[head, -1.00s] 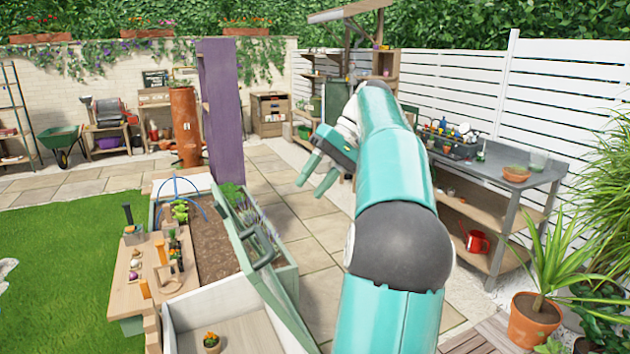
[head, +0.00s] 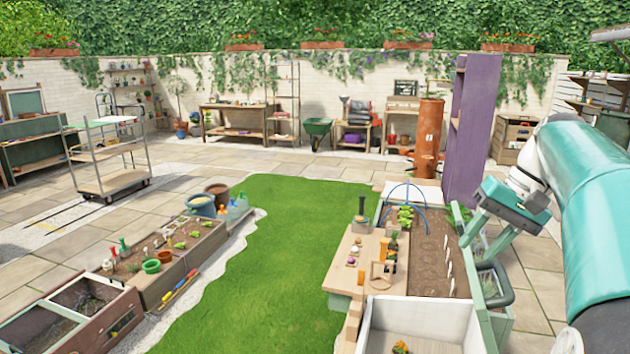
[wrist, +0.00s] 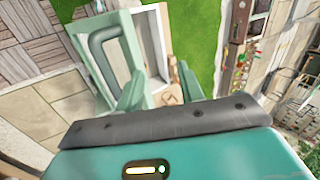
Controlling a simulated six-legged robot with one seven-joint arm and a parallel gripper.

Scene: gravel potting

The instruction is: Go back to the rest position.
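My gripper (head: 475,249) is at the right of the head view, at the end of my teal arm. Its two green fingers are apart with nothing between them. It hangs in the air in front of the right side of the planter bed (head: 431,270); contact with it does not show. In the wrist view the fingers of my gripper (wrist: 160,72) are also spread and empty. Beyond them are a green panel with a dark handle (wrist: 104,45) and a white-walled bin.
A wooden work ledge (head: 345,272) and an open bin (head: 420,318) with a small potted plant stand at front right. A tall purple cabinet (head: 473,130) stands behind the bed. Low planters (head: 150,270) and a cart (head: 105,160) are at left. The lawn (head: 285,260) between is clear.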

